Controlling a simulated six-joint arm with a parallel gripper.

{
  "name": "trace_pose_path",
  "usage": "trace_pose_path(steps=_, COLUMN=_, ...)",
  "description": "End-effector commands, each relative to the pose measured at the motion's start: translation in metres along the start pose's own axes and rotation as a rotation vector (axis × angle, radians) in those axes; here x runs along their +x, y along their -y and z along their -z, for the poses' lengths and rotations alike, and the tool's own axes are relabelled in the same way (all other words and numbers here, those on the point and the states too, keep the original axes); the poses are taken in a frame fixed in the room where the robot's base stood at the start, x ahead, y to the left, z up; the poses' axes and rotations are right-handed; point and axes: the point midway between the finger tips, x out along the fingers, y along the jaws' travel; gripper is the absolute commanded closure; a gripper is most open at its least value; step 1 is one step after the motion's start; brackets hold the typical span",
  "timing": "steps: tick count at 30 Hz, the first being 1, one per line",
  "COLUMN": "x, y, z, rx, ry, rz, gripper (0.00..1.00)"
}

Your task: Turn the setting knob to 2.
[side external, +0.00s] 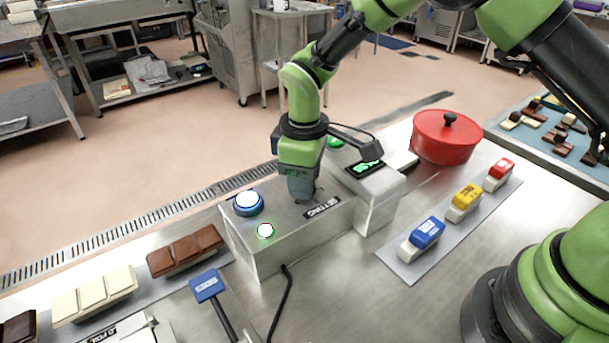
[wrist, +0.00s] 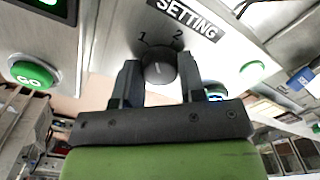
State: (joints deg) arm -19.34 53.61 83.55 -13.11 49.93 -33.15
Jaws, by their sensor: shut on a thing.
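The setting knob (wrist: 160,66) is a dark round knob on the metal control box (side external: 275,243), below the SETTING label (wrist: 184,17). The mark 1 (wrist: 143,38) is at its upper left and the mark 2 (wrist: 177,36) at its upper right. A short pale pointer line shows on the knob; whether it lines up with a mark is hard to tell. My gripper (wrist: 160,74) has one finger on each side of the knob and is shut on it. In the side view my gripper (side external: 303,196) points down at the box top and hides the knob.
A blue-ringed button (side external: 248,202) and a green-ringed button (side external: 265,230) sit on the box. A green GO button (wrist: 32,74) is at the other side. A raised block carries a green display (side external: 367,168). A red pot (side external: 446,136) stands behind; a black cable (side external: 283,305) runs in front.

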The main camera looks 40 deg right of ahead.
Motion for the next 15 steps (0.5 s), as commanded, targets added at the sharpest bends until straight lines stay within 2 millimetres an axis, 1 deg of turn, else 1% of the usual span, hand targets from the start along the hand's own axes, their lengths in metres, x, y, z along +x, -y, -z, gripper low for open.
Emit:
trace_pose_path(steps=6, x=-0.0006, y=-0.0003, z=0.0006, rx=0.204, ry=-0.003, rz=-0.001, gripper=0.86)
trace_pose_path(steps=15, x=-0.0007, y=-0.0003, z=0.0007, rx=0.458, ry=-0.003, rz=-0.001, gripper=0.86)
